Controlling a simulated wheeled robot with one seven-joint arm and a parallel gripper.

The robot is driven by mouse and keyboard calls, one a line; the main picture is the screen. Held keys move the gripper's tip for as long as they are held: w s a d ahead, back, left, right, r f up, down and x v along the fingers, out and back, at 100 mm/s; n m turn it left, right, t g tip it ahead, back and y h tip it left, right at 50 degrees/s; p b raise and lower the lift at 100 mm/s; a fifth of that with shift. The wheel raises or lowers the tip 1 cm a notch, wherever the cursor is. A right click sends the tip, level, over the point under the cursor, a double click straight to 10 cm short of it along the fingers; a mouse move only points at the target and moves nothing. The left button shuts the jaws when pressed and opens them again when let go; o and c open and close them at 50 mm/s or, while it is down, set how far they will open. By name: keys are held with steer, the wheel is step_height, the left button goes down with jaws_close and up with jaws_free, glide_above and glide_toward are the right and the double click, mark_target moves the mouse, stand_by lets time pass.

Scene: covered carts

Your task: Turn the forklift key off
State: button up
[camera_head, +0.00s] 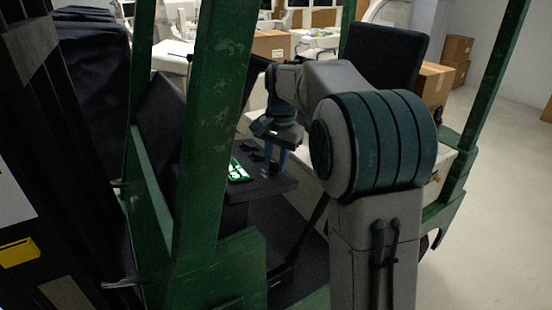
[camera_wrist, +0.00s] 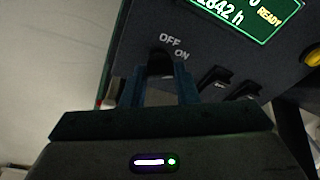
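The forklift key (camera_wrist: 160,61) shows as a dark shape on the black dash panel (camera_wrist: 215,52), just below the printed OFF and ON labels. My gripper (camera_wrist: 162,78) has one blue finger on each side of it, drawn in to a narrow gap that the key fills. The fingers look shut on the key, though their contact is partly hidden. Which label the key points to is not clear. The lit green display (camera_wrist: 255,12) reads READY. In the head view my gripper (camera_head: 276,158) points down at the dash (camera_head: 262,186); the key is hidden there.
Green forklift posts (camera_head: 215,110) stand left of my arm, and another post (camera_head: 488,105) stands at the right. Two switches (camera_wrist: 213,80) and a yellow knob (camera_wrist: 313,58) sit right of the key. Cardboard boxes (camera_head: 271,44) are behind. The floor at right is clear.

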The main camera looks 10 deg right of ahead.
steer(key=shift+n, duration=0.4)
steer(key=n+y+b, duration=0.1)
steer(key=n, duration=0.4)
steer(key=shift+d+t, duration=0.1)
steer(key=shift+t, duration=0.2)
steer(key=n+y+b, duration=0.1)
steer(key=n, duration=0.5)
steer(key=shift+d+r, duration=0.1)
steer(key=o, duration=1)
steer(key=v, duration=1.3)
steer(key=shift+d+r, duration=0.2)
steer(key=shift+r, duration=0.15)
